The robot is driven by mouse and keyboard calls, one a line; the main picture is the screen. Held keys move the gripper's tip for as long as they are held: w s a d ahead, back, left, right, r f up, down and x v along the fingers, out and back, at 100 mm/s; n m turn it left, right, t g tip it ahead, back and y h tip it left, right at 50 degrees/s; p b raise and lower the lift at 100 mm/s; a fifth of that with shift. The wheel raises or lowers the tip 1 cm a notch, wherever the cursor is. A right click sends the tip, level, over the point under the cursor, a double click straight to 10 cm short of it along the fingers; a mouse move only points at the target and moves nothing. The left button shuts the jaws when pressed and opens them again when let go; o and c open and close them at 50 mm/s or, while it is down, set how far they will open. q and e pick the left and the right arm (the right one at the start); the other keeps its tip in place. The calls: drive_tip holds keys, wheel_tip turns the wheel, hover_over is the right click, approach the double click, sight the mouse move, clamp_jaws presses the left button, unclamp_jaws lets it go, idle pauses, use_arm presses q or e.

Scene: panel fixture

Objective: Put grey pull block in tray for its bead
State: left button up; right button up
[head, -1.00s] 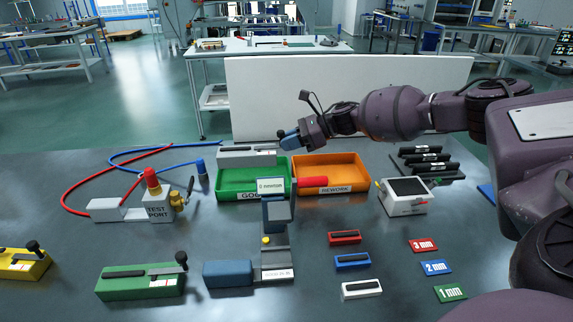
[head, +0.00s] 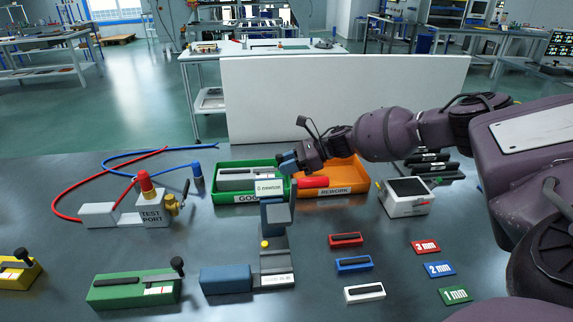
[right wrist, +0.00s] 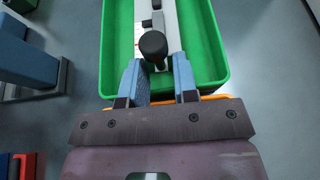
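The grey pull block (head: 250,178) lies inside the green tray (head: 222,196) labelled GOOD. The right wrist view shows the block (right wrist: 171,30) lengthwise in the green tray (right wrist: 215,72), with a black knob (right wrist: 153,45) at its near end. My right gripper (head: 289,162) is at the right end of the block. In the right wrist view its blue fingers (right wrist: 159,78) stand apart on either side of the knob, with visible gaps, so it looks open. The orange tray (head: 345,203) labelled REWORK is beside the green one. My left gripper is not in view.
A gauge stand (head: 276,240) with a small display stands in front of the trays. A test port (head: 152,210) with hoses is at left. Green (head: 133,290) and yellow (head: 16,274) blocks lie in front. A white device (head: 405,197) stands right of the orange tray.

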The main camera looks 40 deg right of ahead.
drive_tip(key=shift+o, duration=0.9)
drive_tip(key=p+v, duration=0.1)
drive_tip(key=v, duration=1.1)
